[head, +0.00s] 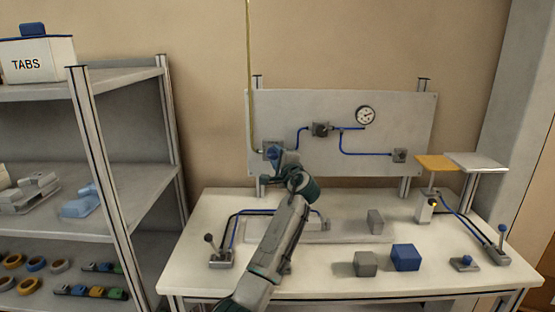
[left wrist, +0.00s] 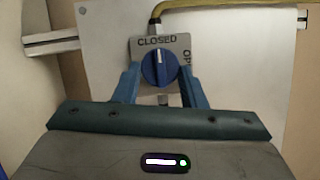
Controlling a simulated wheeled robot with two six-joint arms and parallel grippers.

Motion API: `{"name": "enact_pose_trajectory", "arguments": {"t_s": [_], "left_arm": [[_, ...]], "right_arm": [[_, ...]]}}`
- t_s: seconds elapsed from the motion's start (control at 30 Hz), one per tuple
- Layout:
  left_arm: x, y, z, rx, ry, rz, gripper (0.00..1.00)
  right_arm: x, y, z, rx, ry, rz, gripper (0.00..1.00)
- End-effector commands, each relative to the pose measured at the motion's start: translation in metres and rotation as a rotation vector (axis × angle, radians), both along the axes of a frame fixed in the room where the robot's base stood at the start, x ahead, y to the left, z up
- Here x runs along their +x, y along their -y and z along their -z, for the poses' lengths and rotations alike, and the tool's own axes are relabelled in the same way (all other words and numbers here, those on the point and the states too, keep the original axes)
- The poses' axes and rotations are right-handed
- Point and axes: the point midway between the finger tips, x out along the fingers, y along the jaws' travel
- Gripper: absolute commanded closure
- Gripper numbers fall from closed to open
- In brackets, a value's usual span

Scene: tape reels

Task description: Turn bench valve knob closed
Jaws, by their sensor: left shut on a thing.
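The blue valve knob (left wrist: 160,69) sits on a grey plate (left wrist: 178,45) marked CLOSED at the top, with a second label running down its right side. The knob's white line points up toward CLOSED, as far as the left wrist view shows. In the head view the valve (head: 272,150) is at the lower left of the upright panel, partly hidden by my arm. My left gripper (left wrist: 158,80) has its blue fingers on both sides of the knob, shut on it; in the head view it also shows at the valve (head: 275,160). My right gripper is not in view.
The grey panel (head: 345,108) carries a gauge (head: 366,115), blue pipes and other fittings. A yellow pipe (head: 250,80) rises from the valve. The bench (head: 330,275) holds a blue block (head: 405,257), grey blocks and levers. A shelf (head: 115,180) stands at left.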

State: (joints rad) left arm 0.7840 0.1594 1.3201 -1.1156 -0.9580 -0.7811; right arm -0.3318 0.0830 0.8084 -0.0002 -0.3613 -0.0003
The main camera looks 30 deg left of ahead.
Motion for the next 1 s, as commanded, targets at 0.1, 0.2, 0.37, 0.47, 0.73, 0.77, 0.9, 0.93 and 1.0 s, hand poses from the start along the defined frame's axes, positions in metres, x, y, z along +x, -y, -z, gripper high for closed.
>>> {"name": "enact_pose_trajectory", "arguments": {"t_s": [0.1, 0.2, 0.37, 0.47, 0.73, 0.77, 0.9, 0.93, 1.0], "left_arm": [[0.0, 0.0, 0.003, -0.003, -0.004, -0.003, 0.85], [-0.001, 0.0, 0.003, -0.003, -0.004, -0.003, 0.85], [0.0, 0.0, 0.004, -0.002, -0.005, -0.003, 0.49], [0.0, 0.0, 0.003, -0.002, -0.004, -0.002, 0.41], [-0.002, 0.002, 0.002, 0.0, -0.003, 0.0, 0.41], [-0.003, 0.004, 0.003, 0.0, -0.003, 0.0, 0.41], [-0.014, 0.02, 0.005, -0.001, 0.0, 0.001, 0.41], [-0.018, 0.024, 0.006, -0.002, -0.001, 0.001, 0.41], [-0.026, 0.037, 0.007, -0.003, 0.0, 0.001, 0.41]], "right_arm": [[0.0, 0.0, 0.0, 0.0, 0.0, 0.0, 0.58], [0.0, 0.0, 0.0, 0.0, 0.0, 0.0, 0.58], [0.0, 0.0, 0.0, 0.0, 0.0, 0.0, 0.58], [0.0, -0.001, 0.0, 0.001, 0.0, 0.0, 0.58], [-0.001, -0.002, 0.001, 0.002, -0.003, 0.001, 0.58], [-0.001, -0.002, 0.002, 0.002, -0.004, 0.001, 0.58], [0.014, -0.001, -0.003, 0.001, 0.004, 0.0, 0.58], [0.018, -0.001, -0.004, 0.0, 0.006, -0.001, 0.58], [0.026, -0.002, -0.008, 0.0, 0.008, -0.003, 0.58]]}}
